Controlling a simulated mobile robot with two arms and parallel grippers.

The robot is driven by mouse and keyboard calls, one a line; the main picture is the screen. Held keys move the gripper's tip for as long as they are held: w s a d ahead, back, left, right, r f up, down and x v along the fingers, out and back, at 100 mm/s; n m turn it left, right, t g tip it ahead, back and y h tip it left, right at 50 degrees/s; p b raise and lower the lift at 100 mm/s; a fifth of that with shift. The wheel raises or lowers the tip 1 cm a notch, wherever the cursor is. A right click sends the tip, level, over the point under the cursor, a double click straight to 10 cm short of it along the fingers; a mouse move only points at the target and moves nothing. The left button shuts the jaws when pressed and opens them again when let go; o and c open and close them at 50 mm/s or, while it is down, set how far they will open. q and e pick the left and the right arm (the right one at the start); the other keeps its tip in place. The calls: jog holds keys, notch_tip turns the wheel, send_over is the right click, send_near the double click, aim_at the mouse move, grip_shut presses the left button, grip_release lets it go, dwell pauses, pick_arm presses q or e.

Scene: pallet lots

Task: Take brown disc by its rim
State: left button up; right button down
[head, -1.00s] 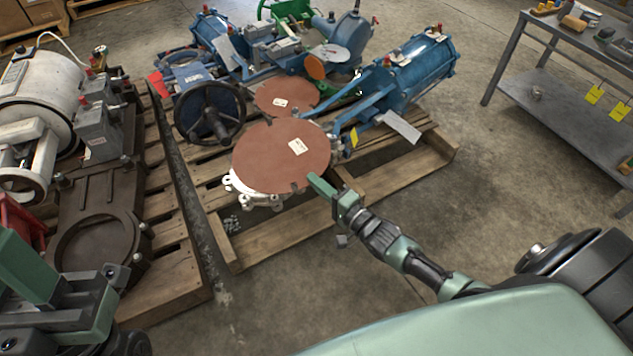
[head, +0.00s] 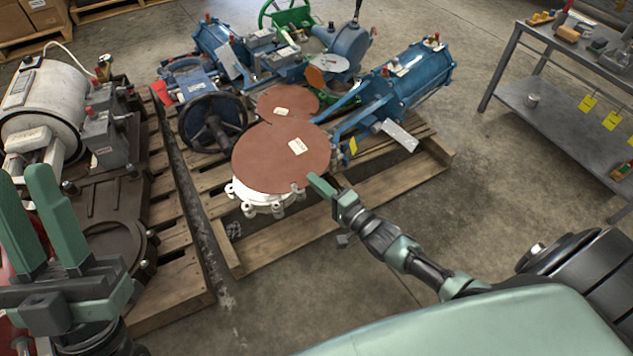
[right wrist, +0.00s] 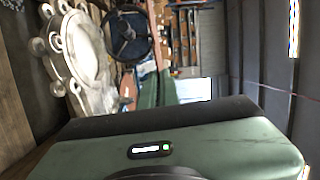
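The brown disc (head: 262,165), flat with a white label, shows in the head view above a white bolted flange (head: 262,202). My right gripper (head: 316,183) is at its near right rim and appears shut on it. A second, smaller brown disc (head: 285,101) lies just behind. My left gripper (head: 32,205) is open and empty at the lower left, fingers up.
The flange stands on a wooden pallet (head: 320,239) with blue valves and a black handwheel (head: 212,122) close behind the discs. A white motor and grey parts crowd another pallet at left. A metal table (head: 570,107) stands at right. Floor between pallet and table is clear.

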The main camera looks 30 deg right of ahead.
pick_arm(q)
jog(key=w+f+g+y+p, duration=0.2)
jog(key=w+f+g, duration=0.2)
jog(key=f, duration=0.5)
jog(key=w+f+g+y+p, duration=0.2)
jog(key=w+f+g, duration=0.2)
jog(key=f+g, duration=0.5)
jog(key=shift+w+a+f+y+p, duration=0.2)
jog(key=shift+w+f+y+p, duration=0.1)
jog(key=shift+f+p, duration=0.15)
dwell(0.8)
